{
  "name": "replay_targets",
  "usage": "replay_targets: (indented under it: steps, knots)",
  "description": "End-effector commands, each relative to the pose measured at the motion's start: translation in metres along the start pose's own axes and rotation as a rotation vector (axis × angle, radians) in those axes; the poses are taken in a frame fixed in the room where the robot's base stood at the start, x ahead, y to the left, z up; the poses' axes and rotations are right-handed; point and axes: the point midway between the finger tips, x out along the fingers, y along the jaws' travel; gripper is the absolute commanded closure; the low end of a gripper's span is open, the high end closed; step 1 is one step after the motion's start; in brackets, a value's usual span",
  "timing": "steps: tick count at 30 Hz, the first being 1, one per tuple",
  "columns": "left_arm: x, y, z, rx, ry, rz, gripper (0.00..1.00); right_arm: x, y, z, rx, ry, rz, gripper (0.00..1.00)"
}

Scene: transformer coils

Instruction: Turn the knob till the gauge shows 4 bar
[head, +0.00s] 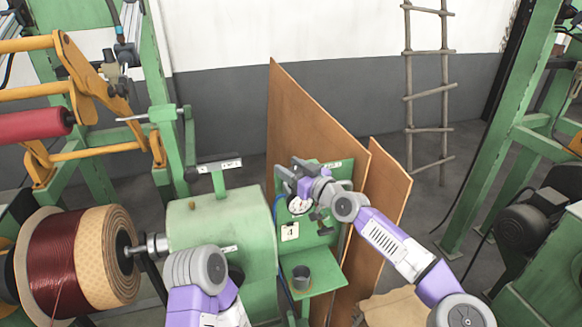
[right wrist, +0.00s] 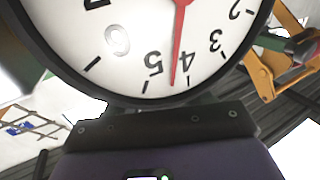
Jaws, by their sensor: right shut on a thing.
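The pressure gauge (head: 299,206) is on a green upright panel (head: 327,239). Only part of its white face shows in the head view. In the right wrist view the gauge (right wrist: 117,41) is large, with a black rim and tilted numbers. Its red needle (right wrist: 179,45) points between 4 and 5, nearer 4. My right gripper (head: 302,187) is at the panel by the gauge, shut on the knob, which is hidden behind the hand. My left arm shows at the bottom, but its gripper is out of view.
A green shelf (head: 318,279) with a dark cup (head: 301,278) juts out below the panel. Brown boards (head: 292,117) stand behind it. A green machine housing (head: 222,228) and a copper wire coil (head: 66,262) are to the left. A ladder (head: 428,98) leans at the wall.

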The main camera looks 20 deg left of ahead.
Motion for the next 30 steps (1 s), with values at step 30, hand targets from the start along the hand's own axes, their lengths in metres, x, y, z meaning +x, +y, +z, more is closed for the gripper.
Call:
replay_targets:
  steps: [30]
  knots:
    - [-0.015, 0.005, 0.001, 0.0, 0.0, 0.0, 0.61, 0.001, -0.003, 0.002, 0.001, -0.004, -0.1, 0.79]
